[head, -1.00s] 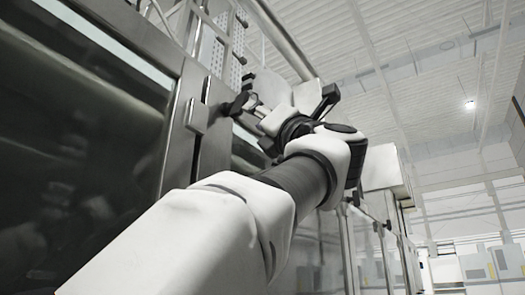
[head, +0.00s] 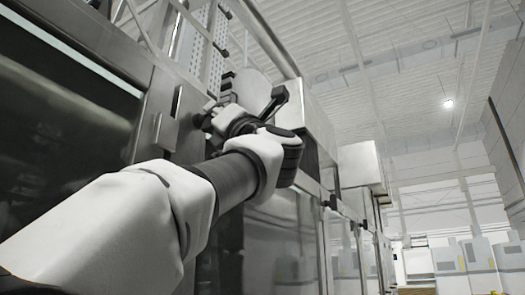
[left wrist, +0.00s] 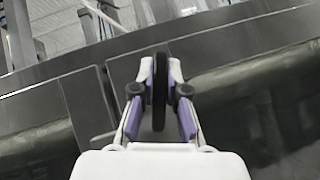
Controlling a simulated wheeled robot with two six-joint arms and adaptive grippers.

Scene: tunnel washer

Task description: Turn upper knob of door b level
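The upper knob of door b is a black bar (left wrist: 160,92) in the left wrist view, long side running up and down the picture. My left gripper (left wrist: 160,72) has one finger on each side of it, and both fingers look closed against it. In the head view my left gripper (head: 212,116) is at the steel door front, high up. There the knob is mostly hidden by the gripper and wrist, so its angle cannot be told. My right gripper is in neither view.
A steel plate with a slot (head: 166,125) is left of the gripper, beside a dark glossy panel (head: 60,130). A perforated metal guard (head: 212,48) and pipes rise above. Steel cabinets (head: 360,170) run off to the right. Open room lies at the far right.

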